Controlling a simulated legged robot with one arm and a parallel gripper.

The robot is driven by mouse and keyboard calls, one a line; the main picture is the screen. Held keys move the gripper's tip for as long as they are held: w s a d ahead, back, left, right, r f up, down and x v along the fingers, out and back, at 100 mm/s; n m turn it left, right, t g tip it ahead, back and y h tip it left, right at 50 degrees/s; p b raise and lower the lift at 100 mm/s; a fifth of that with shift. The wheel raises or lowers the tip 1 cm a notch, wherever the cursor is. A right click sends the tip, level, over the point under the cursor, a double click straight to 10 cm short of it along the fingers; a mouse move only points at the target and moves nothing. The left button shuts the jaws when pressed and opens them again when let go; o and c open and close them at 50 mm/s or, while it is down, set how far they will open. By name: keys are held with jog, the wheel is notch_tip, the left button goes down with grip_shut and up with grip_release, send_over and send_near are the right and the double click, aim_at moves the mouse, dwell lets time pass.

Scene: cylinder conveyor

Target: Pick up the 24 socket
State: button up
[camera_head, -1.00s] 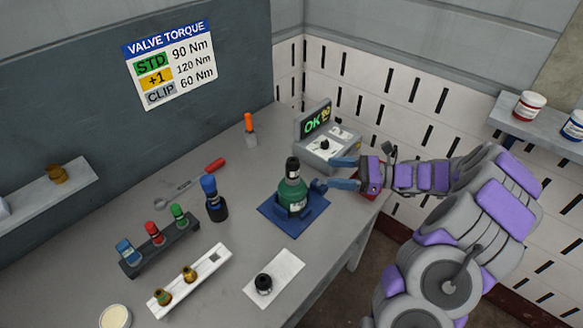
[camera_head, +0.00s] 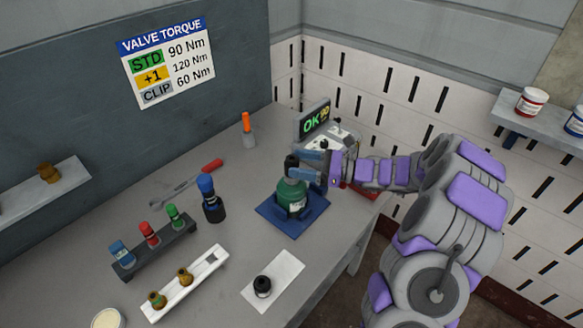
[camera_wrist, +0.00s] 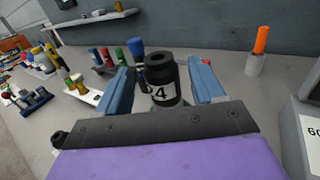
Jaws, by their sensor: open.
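The 24 socket (camera_wrist: 162,90) is a black cylinder with a white label. Only a "4" shows clearly on it in the wrist view. In the head view a black socket (camera_head: 291,163) stands upright on top of a green valve body (camera_head: 291,195) in a blue holder (camera_head: 268,215). My gripper (camera_head: 300,166) is open at the height of this socket, coming from the right. In the wrist view its blue fingers (camera_wrist: 162,78) stand on either side of the socket, with gaps visible. The socket's lower end is hidden behind my gripper's body.
A second black socket (camera_head: 262,285) stands on a white plate (camera_head: 284,269). A blue-topped tool (camera_head: 210,198), a dark rack (camera_head: 184,238) of coloured sockets and a white rack (camera_head: 207,269) stand left. A display box (camera_head: 318,118) reading OK is behind my gripper.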

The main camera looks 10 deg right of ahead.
aim_at(287, 162)
jog(key=b+x, duration=0.2)
jog(key=x, duration=0.2)
jog(key=shift+w+a+f, duration=0.15)
jog(key=shift+w+a, duration=0.25)
jog(key=shift+a, duration=0.25)
jog(key=shift+c, duration=0.3)
jog(key=shift+d, duration=0.15)
jog(key=c, duration=1.1)
